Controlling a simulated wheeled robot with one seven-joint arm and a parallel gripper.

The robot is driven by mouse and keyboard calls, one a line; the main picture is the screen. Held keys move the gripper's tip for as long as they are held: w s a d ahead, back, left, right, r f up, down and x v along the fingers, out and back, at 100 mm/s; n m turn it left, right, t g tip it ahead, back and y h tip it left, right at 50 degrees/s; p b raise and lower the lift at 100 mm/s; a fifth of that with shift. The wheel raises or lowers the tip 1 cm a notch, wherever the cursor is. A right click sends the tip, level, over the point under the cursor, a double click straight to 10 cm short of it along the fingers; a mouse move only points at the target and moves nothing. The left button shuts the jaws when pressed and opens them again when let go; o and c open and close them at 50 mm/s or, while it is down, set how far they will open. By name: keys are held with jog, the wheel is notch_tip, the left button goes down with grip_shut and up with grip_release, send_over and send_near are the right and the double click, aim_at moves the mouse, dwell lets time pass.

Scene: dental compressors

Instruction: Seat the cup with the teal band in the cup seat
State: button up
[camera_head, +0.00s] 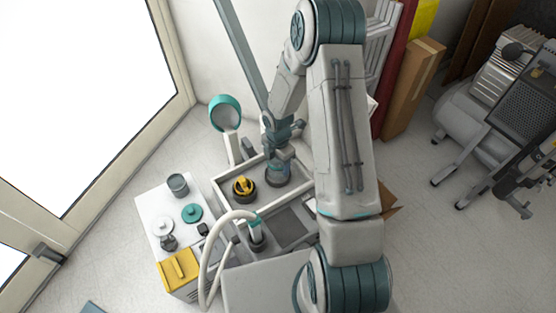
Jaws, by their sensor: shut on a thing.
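My gripper (277,158) points down over the framed tray (222,199) on the cabinet. It is shut on a small grey cup with a teal band (277,170), which stands upright between or just under the fingers. A dark round base (277,182) shows at the cup's lower end. It may be the cup seat, but I cannot tell whether the cup rests in it or is just above it. The fingertips are small and partly merge with the cup.
A yellow-topped part in a dark ring (244,188) sits left of the cup. A white side table holds a grey cup (178,186) and a teal disc (191,213). A teal-rimmed lamp (225,113) stands behind.

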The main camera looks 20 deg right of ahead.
jog(key=shift+f+b, duration=0.85)
jog(key=shift+f, duration=0.6)
jog(key=o, duration=1.1)
jog(key=shift+c, duration=0.2)
notch_tip(320, 180, up, 14)
jog(key=p, duration=0.4)
